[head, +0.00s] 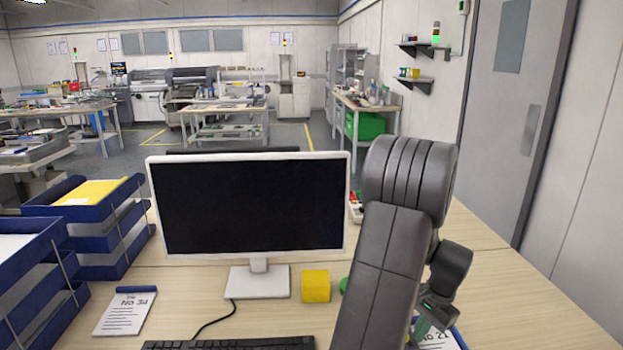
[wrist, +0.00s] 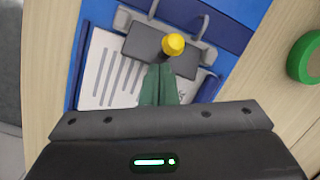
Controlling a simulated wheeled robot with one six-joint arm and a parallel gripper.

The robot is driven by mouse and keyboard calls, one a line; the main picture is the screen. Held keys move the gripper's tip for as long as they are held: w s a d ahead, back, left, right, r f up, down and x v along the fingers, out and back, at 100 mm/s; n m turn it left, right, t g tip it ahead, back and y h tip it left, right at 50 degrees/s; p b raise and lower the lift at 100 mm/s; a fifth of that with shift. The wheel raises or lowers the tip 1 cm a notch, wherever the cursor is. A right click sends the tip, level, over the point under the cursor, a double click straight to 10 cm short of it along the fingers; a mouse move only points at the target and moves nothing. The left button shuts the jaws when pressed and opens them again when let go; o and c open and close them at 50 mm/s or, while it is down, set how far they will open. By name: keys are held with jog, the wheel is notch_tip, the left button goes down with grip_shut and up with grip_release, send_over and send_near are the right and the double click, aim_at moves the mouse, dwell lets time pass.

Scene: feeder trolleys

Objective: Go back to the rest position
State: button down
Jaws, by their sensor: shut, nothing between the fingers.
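My gripper (head: 419,332) is low at the right front of the desk, with my arm reaching down to it. In the wrist view its green fingers (wrist: 158,86) are together with nothing between them. Beyond the fingertips is a yellow knob (wrist: 173,44) on a dark grey block. I cannot tell whether the fingertips touch the knob. In the head view, my arm and gripper partly hide a sheet marked like "No 21" (head: 445,338).
A monitor (head: 250,205) stands mid-desk, with a keyboard (head: 230,343) in front. A green roll (wrist: 306,58) lies right of the clipboard. Blue trays (head: 95,215) stand at left. Bare desk (head: 515,290) shows at right.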

jog(key=shift+a+f+h+b, duration=0.15)
jog(key=shift+a+h+b, duration=0.15)
jog(key=shift+b, duration=0.35)
